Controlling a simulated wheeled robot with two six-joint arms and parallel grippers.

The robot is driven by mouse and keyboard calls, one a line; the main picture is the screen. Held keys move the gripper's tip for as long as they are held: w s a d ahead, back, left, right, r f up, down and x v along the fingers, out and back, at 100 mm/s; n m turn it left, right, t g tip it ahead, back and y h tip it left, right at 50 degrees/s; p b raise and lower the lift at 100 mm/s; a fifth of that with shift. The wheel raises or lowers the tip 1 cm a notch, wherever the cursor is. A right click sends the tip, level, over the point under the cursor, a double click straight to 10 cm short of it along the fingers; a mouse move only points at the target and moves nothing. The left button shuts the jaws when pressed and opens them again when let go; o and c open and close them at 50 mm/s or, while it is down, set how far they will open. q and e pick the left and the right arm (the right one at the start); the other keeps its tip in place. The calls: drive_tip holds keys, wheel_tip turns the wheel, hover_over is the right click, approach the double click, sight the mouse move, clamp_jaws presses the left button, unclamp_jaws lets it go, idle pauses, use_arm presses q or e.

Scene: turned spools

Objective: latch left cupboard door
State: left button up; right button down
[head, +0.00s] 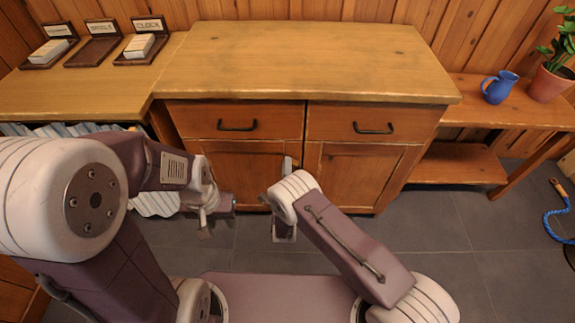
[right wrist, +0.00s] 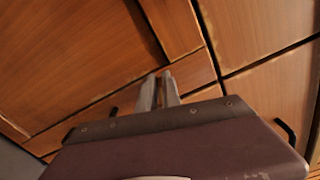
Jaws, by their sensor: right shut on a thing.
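The left cupboard door (head: 235,168) is a wooden panel door under the left drawer. It looks flush with the cupboard front, though my arms hide its lower part. My right gripper (head: 287,164) is at the door's right edge, near the middle of the cupboard front. In the right wrist view its two fingers (right wrist: 160,91) are close together against the wood, shut on a small piece there, the door's latch. The fingers hide most of the latch, so its angle cannot be told. My left gripper (head: 218,203) hangs in front of the left door's lower left; its fingers are unclear.
The right door (head: 358,175) looks shut. Two drawers with black handles (head: 238,126) (head: 373,128) sit above the doors. The cupboard top (head: 300,60) is bare. A low bench (head: 470,110) at the right bears a blue jug (head: 499,88) and a potted plant (head: 550,84).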

drive_tip(key=shift+f+n, duration=0.3)
drive_tip(key=shift+n, duration=1.1)
drive_tip(key=c, duration=1.5)
unclamp_jaws()
drive_tip(key=shift+c, duration=0.2)
drive_tip(key=shift+s, duration=0.1)
drive_tip(key=s+p, duration=0.2)
drive_tip(key=s, duration=0.7)
drive_tip(key=shift+p, duration=0.4)
drive_tip(key=shift+w, duration=0.1)
